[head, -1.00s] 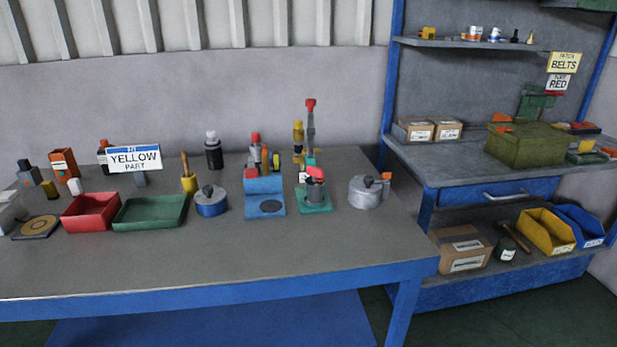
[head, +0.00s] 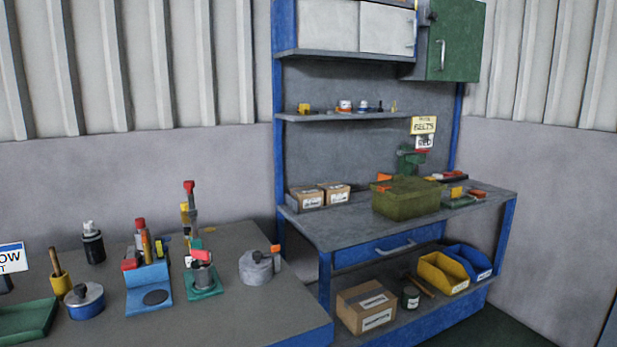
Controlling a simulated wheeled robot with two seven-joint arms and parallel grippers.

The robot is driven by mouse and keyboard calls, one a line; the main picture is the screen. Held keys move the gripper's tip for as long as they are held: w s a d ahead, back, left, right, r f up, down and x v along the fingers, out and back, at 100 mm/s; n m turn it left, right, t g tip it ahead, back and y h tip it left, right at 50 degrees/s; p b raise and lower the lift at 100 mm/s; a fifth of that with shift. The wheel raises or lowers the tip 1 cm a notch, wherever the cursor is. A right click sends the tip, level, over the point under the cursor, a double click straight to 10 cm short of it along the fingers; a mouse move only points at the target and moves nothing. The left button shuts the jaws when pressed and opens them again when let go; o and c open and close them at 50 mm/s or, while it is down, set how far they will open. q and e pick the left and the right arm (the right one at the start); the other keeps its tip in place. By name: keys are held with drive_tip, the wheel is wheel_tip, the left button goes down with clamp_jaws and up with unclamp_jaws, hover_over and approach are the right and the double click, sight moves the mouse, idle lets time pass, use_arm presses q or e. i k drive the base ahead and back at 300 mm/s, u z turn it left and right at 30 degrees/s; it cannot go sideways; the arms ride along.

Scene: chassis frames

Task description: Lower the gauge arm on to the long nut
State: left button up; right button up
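On the workbench (head: 230,308) at the lower left stands a small device with a green base (head: 207,288), a grey cylinder (head: 203,275) on it and red and white parts above. A tall grey post with a red top (head: 190,210) rises behind it. To its left is a blue stand (head: 149,283) with a dark disc on its front and red, grey and orange pieces behind. I cannot tell which of these parts is the gauge arm, and I cannot make out a long nut. Neither of my grippers is in view.
A grey lidded pot (head: 257,268) and a blue tin (head: 85,302) flank the devices. A second bench (head: 340,229) on the right holds cardboard boxes (head: 307,198) and a green crate (head: 399,201). Yellow (head: 440,272) and blue bins sit on its low shelf.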

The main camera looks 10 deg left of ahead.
sight(192, 213)
drive_tip(key=z, duration=0.75)
drive_tip(key=i, duration=3.3)
drive_tip(key=u, duration=3.7)
